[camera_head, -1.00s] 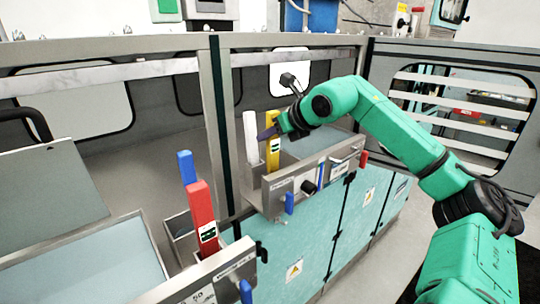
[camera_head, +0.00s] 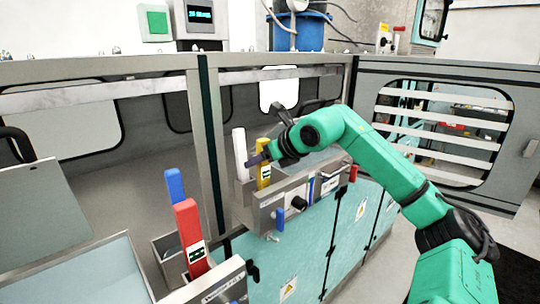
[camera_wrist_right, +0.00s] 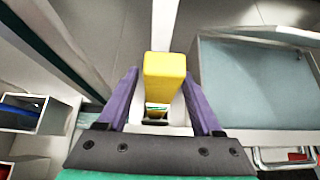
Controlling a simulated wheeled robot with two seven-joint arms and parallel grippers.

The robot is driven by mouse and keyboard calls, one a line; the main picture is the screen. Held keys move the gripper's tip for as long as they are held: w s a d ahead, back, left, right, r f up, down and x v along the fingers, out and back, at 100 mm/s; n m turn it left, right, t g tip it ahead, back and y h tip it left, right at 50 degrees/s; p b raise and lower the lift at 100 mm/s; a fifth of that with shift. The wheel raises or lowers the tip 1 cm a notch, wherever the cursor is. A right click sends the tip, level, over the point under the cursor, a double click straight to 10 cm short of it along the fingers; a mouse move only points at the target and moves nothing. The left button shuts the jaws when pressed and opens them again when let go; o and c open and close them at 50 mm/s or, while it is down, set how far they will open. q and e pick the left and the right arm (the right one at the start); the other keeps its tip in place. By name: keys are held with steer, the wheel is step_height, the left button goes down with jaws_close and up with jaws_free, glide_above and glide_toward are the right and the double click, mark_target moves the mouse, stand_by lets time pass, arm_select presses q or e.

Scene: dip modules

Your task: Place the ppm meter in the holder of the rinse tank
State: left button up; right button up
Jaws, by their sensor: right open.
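A yellow stick-shaped meter (camera_head: 263,177) with a dark display stands upright in a metal holder (camera_head: 243,196) on the tank edge, beside a white meter (camera_head: 240,150). My right gripper (camera_head: 258,159) is at the upper part of the yellow meter. In the right wrist view, the open purple fingers (camera_wrist_right: 160,82) lie on either side of the yellow meter (camera_wrist_right: 165,76), with a visible gap at the right finger. A red meter (camera_head: 188,235) and a blue meter (camera_head: 174,188) stand in a nearer holder at left. The tank labels are too small to read.
A metal frame post (camera_head: 209,140) rises left of the white meter. A small blue handle (camera_head: 280,219) hangs on the tank front. An open tank (camera_head: 85,272) lies at the lower left. A slatted panel (camera_head: 440,125) stands behind my right arm.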

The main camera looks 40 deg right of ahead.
steer(key=b+v, duration=0.4)
steer(key=v, duration=0.1)
steer(key=shift+s+f, duration=0.2)
steer(key=shift+s, duration=0.05)
steer(key=b+v, duration=0.2)
steer(key=v, duration=0.4)
steer(key=shift+r, duration=0.45)
